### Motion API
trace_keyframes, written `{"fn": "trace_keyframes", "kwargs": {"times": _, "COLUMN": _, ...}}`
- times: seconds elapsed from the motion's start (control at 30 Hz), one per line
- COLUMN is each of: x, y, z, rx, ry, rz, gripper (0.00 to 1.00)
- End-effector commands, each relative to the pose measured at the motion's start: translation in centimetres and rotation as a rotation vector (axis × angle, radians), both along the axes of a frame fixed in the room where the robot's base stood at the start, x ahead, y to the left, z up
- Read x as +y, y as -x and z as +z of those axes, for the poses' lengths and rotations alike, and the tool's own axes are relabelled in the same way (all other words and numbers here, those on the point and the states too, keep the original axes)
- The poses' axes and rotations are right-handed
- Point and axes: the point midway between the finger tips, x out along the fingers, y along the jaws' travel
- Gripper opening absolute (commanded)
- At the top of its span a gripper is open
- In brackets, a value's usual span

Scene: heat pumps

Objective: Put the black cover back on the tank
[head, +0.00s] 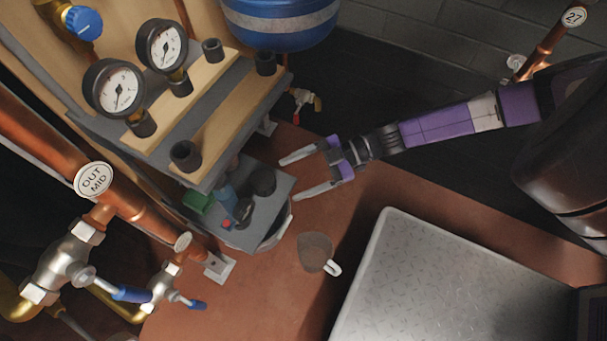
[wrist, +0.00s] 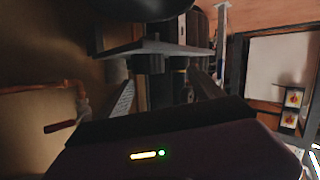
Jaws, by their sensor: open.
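A dark round piece (head: 263,181) sits on the lower grey shelf (head: 262,229); it may be the black cover, but I cannot tell for sure. A blue tank (head: 280,22) with a silver band stands at the top of the head view, its upper part cut off. My gripper (head: 290,179) is open and empty. Its fingers point left, at the right end of the lower shelf, close to the dark round piece. The open fingers also show in the wrist view (wrist: 165,90), with dark shelf parts between and beyond them.
An upper shelf with wooden strips (head: 220,105) bears black cups and two gauges (head: 113,88). Copper pipes and valves (head: 68,262) fill the left. A red-handled tap (head: 304,101) is above my gripper.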

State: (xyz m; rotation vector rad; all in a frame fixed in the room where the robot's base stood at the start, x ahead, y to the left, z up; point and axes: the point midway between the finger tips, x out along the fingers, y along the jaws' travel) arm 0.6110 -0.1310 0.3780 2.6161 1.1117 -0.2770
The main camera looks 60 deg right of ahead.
Motion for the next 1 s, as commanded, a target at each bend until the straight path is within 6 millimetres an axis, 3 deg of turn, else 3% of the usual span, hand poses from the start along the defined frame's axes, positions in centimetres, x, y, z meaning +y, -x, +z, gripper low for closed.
{"fn": "trace_keyframes", "kwargs": {"times": 0.03, "x": -1.3, "y": -0.8, "z": -1.2, "rx": 0.011, "ry": -0.012, "rz": -0.003, "gripper": 0.76}}
{"fn": "trace_keyframes", "kwargs": {"times": 0.13, "x": -3.8, "y": -1.0, "z": -0.6, "rx": 0.044, "ry": -0.060, "rz": -0.028, "gripper": 0.76}}
{"fn": "trace_keyframes", "kwargs": {"times": 0.2, "x": -4.1, "y": -0.5, "z": -0.6, "rx": 0.074, "ry": -0.102, "rz": -0.028, "gripper": 0.76}}
{"fn": "trace_keyframes", "kwargs": {"times": 0.47, "x": -3.0, "y": -0.8, "z": -0.4, "rx": 0.107, "ry": -0.161, "rz": -0.022, "gripper": 0.76}}
{"fn": "trace_keyframes", "kwargs": {"times": 1.0, "x": 1.9, "y": -5.4, "z": -1.9, "rx": 0.107, "ry": -0.159, "rz": -0.022, "gripper": 0.76}}
